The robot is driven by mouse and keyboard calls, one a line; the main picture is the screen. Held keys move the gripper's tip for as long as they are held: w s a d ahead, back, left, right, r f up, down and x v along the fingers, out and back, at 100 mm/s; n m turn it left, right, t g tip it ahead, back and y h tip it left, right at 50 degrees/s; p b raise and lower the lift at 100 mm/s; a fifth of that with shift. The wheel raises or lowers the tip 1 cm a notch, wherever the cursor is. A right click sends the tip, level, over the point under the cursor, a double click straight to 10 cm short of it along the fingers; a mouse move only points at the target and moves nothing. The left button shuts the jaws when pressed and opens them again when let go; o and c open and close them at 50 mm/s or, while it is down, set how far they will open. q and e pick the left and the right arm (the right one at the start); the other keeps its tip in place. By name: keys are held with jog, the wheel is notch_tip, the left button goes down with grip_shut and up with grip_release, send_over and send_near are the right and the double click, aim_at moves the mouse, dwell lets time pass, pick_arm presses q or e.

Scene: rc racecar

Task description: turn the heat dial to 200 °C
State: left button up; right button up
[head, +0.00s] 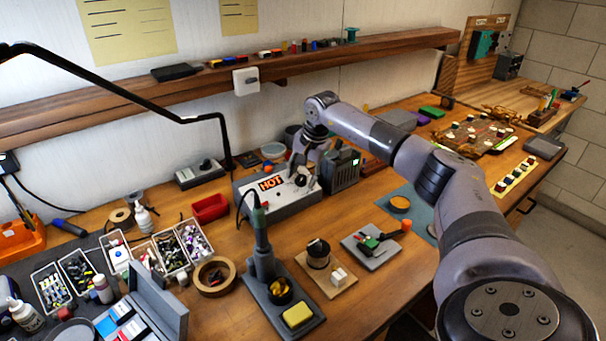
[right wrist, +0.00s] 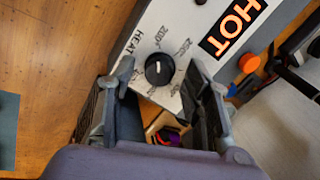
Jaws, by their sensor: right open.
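The heat dial (right wrist: 159,69) is a round black knob with a small white mark on the white panel of the control box, with "HEAT" and printed numbers around it. The exact number its mark points to is too small to read surely. In the head view the grey-white box (head: 262,203) with its orange "HOT" label stands on the workbench. My right gripper (right wrist: 161,72) is open, its two fingers apart on either side of the dial with a gap to each. In the head view my right gripper (head: 299,163) is over the box's right part. My left gripper is out of view.
A dark vented unit (head: 341,171) stands close to the right of the box. A soldering iron stand (head: 268,287) is in front, and a red tray (head: 210,208) is to the left. An orange knob (right wrist: 249,63) sits near the label. A wooden shelf (head: 130,92) runs above.

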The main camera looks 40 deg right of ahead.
jog(key=shift+r, duration=0.25)
jog(key=v, duration=1.1)
jog(key=shift+s+r, duration=0.2)
jog(key=shift+r, duration=0.05)
